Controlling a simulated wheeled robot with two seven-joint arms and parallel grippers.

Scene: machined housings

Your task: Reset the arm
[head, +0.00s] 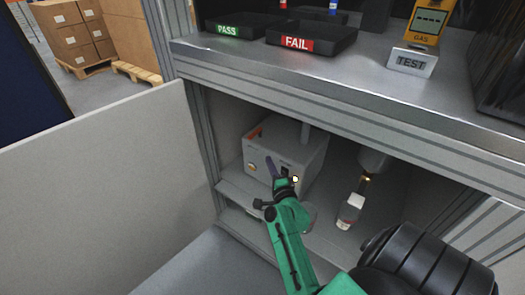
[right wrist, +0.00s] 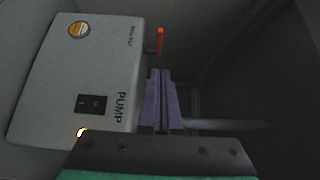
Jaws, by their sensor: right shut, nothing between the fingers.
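My right gripper (head: 271,165) reaches into the lower shelf of the bench on a green arm, in front of the pump box (head: 312,150). In the right wrist view, its purple fingers (right wrist: 160,75) are together, with nothing between them. The grey pump box (right wrist: 50,75) is beside them on the left, with a PUMP label, a dark rocker switch (right wrist: 95,103) and a round yellow dial (right wrist: 79,30). In the head view the arm and fingers hide part of the box front; I cannot tell whether they touch it. My left gripper is not in view.
A small bottle (head: 350,212) stands right of the arm, under a grey fitting (head: 374,161). Above are the benchtop edge (head: 330,78), a PASS tray (head: 240,31), a FAIL tray (head: 312,42) and a TEST block (head: 411,62). A pale panel (head: 105,180) stands at left.

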